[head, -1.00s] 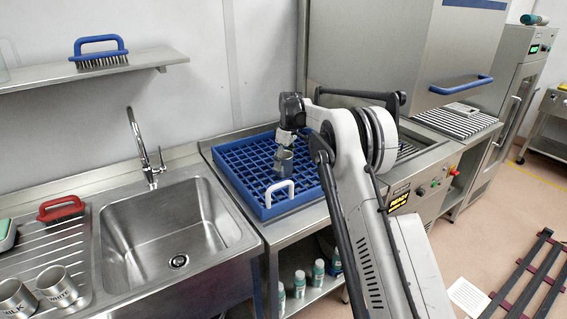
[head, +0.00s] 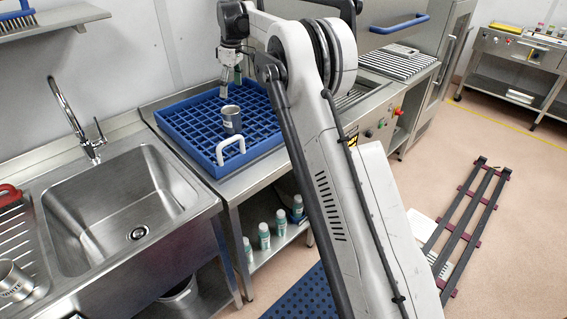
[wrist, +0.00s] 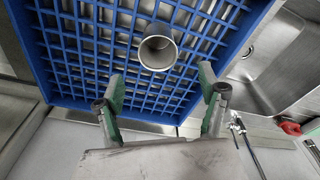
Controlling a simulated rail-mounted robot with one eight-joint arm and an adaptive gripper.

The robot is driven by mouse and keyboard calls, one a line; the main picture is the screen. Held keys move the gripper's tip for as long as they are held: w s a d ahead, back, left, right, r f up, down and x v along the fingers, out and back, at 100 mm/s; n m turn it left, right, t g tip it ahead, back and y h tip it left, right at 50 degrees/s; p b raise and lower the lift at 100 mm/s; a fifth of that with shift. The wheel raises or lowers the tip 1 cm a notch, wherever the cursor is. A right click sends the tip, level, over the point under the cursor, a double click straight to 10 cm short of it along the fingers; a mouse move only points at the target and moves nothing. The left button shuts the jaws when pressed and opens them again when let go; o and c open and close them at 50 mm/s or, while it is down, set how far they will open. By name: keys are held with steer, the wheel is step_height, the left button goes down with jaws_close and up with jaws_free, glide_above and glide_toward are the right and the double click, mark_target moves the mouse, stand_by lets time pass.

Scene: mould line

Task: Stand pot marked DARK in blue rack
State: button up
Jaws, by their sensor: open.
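A steel pot (head: 231,120) stands upright in the blue rack (head: 178,130), near its right side and behind the white handle. No marking on it can be read. In the wrist view the pot (wrist: 157,52) shows its round open mouth against the grid of the rack (wrist: 62,65). My gripper (head: 231,78) is above the pot and apart from it. In the wrist view my gripper (wrist: 162,84) is open and empty, its green-padded fingers spread wide, with the pot beyond the fingertips.
A steel sink (head: 115,215) lies left of the rack. Another pot (head: 14,282), apparently marked WHITE, sits on the drainboard at the left edge. Several bottles (head: 264,236) stand on the shelf below. A steel machine with a blue handle (head: 398,24) stands behind my arm.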

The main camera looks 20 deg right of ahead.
steer(key=s+r+m+t, duration=0.1)
steer(key=s+r+m, duration=0.1)
steer(key=s+r, duration=0.5)
steer(key=s+r+m+t, duration=0.1)
steer(key=s+r, duration=0.2)
steer(key=s, duration=0.8)
steer(key=s+r+m+t, duration=0.1)
steer(key=s+r+m, duration=0.1)
steer(key=s+r, duration=0.5)
steer(key=s+f+m+t, duration=0.1)
steer(key=s+f, duration=0.4)
steer(key=s, duration=0.5)
steer(key=s+f+m+t, duration=0.1)
steer(key=s+f, duration=0.3)
steer(key=s, duration=0.6)
steer(key=s+f+m+t+h, duration=0.1)
steer(key=s+f, duration=0.4)
steer(key=s, duration=0.5)
steer(key=shift+a+f+m, duration=0.35)
steer(key=shift+a+m, duration=0.1)
steer(key=shift+m, duration=0.25)
